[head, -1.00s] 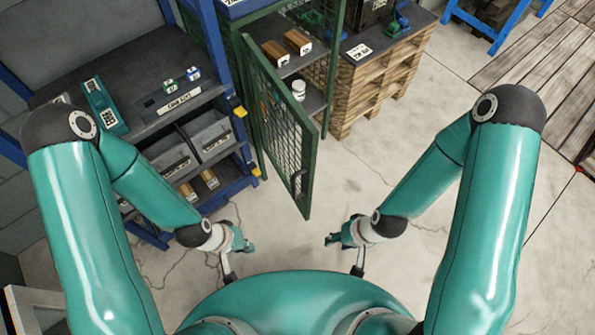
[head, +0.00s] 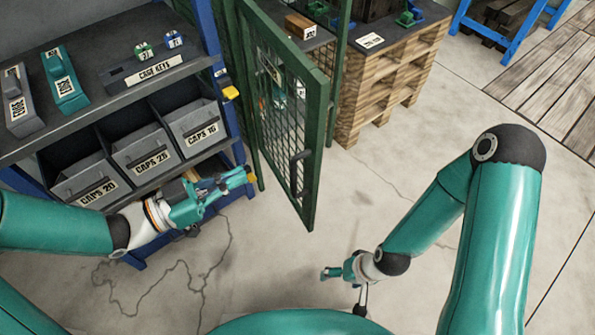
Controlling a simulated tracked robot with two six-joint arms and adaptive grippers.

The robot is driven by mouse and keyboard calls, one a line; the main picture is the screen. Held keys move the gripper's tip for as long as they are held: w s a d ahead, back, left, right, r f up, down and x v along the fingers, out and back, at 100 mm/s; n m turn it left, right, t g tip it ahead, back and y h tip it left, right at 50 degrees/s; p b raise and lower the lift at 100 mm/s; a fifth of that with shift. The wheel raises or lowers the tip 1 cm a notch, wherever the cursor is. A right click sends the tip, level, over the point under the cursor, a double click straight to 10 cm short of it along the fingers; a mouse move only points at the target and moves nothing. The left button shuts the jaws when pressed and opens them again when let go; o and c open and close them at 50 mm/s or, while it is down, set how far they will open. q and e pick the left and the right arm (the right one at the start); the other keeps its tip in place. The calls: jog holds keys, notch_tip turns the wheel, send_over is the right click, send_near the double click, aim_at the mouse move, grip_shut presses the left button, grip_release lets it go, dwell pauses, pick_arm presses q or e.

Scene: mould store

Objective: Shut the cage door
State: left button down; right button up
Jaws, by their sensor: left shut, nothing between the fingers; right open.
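The cage door (head: 311,150), a green frame with wire mesh and a dark handle (head: 299,172), stands open and swung out toward me from the green cage (head: 343,50). My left gripper (head: 246,178) is shut and empty, to the left of the door and apart from it, in front of the shelf. My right gripper (head: 327,273) is open and empty, low over the floor, below and right of the door. Part of the cage's inside shows through the mesh and past the door's edge.
A blue shelf unit at the left holds grey bins (head: 144,152) and a cage keys holder (head: 154,69). A wooden pallet stack (head: 388,85) stands right of the cage. Concrete floor (head: 400,165) is clear in front and to the right.

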pick_arm(q)
jog(key=m+b, duration=0.1)
jog(key=b, duration=0.1)
send_near(315, 148)
jog(key=shift+g+h, duration=0.3)
jog(key=shift+g, duration=0.1)
jog(key=x, duration=0.7)
jog(key=shift+w+a+f, duration=0.1)
jog(key=shift+w+f, duration=0.05)
jog(key=shift+w, duration=0.2)
pick_arm(e)
notch_tip(315, 148, down, 2)
jog(key=shift+f, duration=0.25)
